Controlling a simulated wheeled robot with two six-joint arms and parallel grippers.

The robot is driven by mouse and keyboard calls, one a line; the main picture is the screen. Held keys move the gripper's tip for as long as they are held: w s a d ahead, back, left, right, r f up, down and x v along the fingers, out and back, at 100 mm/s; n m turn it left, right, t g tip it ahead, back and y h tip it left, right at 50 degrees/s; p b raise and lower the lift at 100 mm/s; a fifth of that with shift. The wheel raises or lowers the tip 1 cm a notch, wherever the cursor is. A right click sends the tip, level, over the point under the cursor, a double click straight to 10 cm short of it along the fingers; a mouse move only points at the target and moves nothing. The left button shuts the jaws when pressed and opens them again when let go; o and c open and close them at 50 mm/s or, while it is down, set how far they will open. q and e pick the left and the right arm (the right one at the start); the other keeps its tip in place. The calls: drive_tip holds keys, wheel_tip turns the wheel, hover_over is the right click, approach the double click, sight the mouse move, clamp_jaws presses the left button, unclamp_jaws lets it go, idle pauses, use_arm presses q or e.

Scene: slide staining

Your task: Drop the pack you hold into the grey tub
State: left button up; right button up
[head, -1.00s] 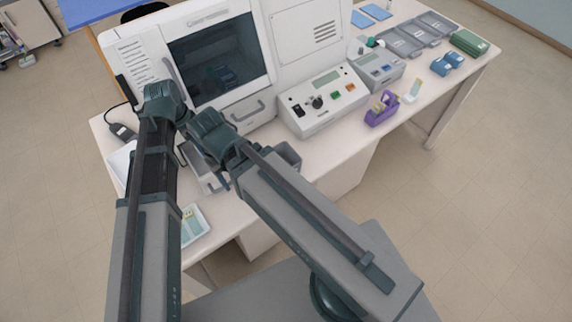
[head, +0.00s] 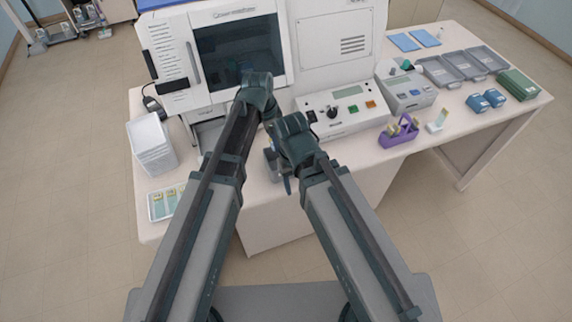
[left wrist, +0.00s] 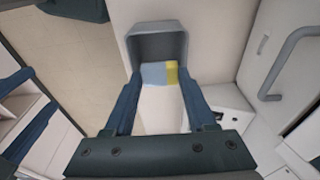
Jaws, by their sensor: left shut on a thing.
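In the left wrist view, my left gripper (left wrist: 160,77) is shut on a small pack (left wrist: 153,72) with a light blue part and a yellow end. The grey tub (left wrist: 158,44) is open and lies just beyond the fingertips. The pack overlaps the tub's near side in this view; whether it is inside or above cannot be told. In the head view my arms hide most of this spot; a dark gripper part (head: 287,184) shows beside a grey piece (head: 271,164) that seems to be the tub. My right gripper cannot be made out.
The white machine (head: 166,50) stands behind my arms. A white box (head: 151,140) and a tray with packs (head: 152,207) are at the left front.

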use_arm(q)
drive_tip(key=shift+f+b, duration=3)
drive_tip(key=o, duration=1.4)
drive_tip(key=shift+r, duration=0.2)
drive_tip(key=r+p, duration=0.4)
drive_tip(key=a+r+p, duration=0.1)
drive_tip(key=r+p, duration=0.4)
drive_tip(key=a+r+p, duration=0.1)
drive_tip(key=r+p, duration=0.3)
drive_tip(key=p, duration=0.1)
drive_tip(key=shift+s+r, duration=0.2)
drive_tip(key=shift+s, duration=0.15)
